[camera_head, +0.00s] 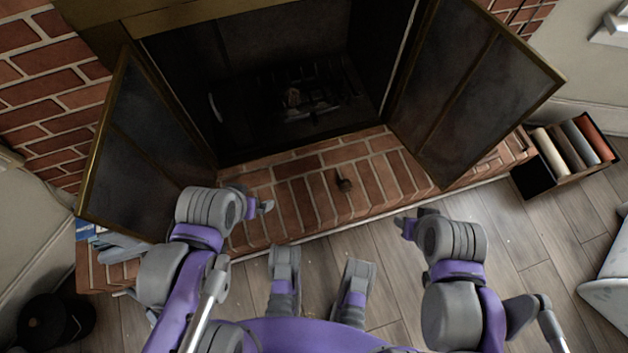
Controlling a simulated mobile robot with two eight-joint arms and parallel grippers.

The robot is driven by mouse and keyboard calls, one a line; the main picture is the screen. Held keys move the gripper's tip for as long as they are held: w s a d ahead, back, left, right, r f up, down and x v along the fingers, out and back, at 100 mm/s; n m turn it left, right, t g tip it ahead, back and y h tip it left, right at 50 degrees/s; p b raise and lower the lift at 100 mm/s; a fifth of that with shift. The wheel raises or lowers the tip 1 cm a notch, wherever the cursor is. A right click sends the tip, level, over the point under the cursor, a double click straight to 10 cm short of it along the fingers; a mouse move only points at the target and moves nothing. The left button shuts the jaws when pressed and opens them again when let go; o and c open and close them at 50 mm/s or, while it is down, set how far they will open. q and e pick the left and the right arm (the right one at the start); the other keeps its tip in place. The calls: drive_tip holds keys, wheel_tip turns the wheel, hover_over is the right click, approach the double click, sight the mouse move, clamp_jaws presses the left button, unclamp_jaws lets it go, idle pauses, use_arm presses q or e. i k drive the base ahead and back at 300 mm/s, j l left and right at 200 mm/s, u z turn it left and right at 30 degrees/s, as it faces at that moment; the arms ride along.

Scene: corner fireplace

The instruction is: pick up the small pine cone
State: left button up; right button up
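My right gripper (406,226) is to the right of the pine cone and a little nearer to me, near the hearth's front edge. Neither gripper touches the pine cone. Both grippers are small and partly hidden by my wrists, so I cannot tell how far their fingers are apart.
The fireplace doors stand open on the left (140,150) and right (470,90). A small brownish thing (293,97) lies in the dark firebox. A box with rolls (567,160) stands on the right. Books (115,245) lie at the hearth's left end. Wooden floor lies in front.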

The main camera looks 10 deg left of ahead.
sight(344, 186)
drive_tip(key=k+z, duration=0.15)
drive_tip(key=i+l, duration=0.15)
drive_tip(key=l, duration=0.25)
drive_tip(key=i+l, duration=0.15)
drive_tip(key=l, duration=0.2)
drive_tip(key=i+l, duration=0.15)
drive_tip(key=l, duration=0.25)
drive_tip(key=i+l+u, duration=0.1)
drive_tip(key=l+u, duration=0.65)
drive_tip(key=u, duration=0.85)
drive_tip(key=i+j, duration=0.05)
